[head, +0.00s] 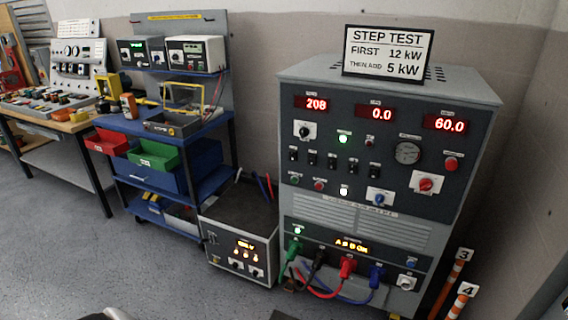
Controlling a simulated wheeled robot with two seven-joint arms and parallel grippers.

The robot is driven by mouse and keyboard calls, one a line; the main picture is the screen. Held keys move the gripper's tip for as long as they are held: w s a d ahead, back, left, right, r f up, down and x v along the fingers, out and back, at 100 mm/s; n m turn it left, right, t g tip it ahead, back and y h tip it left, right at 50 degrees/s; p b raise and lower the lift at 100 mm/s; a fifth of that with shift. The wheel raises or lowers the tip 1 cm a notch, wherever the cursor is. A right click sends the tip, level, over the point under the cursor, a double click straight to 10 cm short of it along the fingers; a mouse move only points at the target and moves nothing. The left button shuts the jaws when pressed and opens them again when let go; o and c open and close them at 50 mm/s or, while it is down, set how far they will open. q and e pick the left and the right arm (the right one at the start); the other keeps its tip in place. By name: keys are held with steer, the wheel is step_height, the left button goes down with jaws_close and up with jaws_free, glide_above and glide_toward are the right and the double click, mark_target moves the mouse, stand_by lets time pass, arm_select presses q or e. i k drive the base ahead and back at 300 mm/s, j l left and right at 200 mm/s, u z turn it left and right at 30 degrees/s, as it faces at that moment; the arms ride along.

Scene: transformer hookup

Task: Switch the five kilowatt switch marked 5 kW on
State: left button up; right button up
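The grey load cabinet (455,160) stands at the right with a dark front panel. A row of several small black toggle switches (332,161) crosses the panel's middle. Their labels are too small to read, so I cannot tell which is marked 5 kW or which way each lever points. Red displays above read 208, 0.0 (381,113) and 60.0. A green lamp (343,138) and a white lamp (344,191) are lit. A sign (387,52) on top reads "STEP TEST, FIRST 12 kW, THEN ADD 5 kW". Neither gripper is in view.
Green, black, red and blue plugs (347,267) with cables sit low on the cabinet. A smaller lit box (240,249) stands on the floor beside it. A blue cart (205,130) and a workbench (45,122) are left. Striped posts (458,268) stand right. Floor at front left is clear.

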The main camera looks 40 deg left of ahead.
mark_target(331, 162)
steer(key=i+j+u, duration=0.1)
steer(key=i+u, duration=0.25)
steer(key=i+j+u, duration=0.1)
steer(key=u, duration=0.3)
steer(key=i+u, duration=0.35)
steer(key=k, duration=0.1)
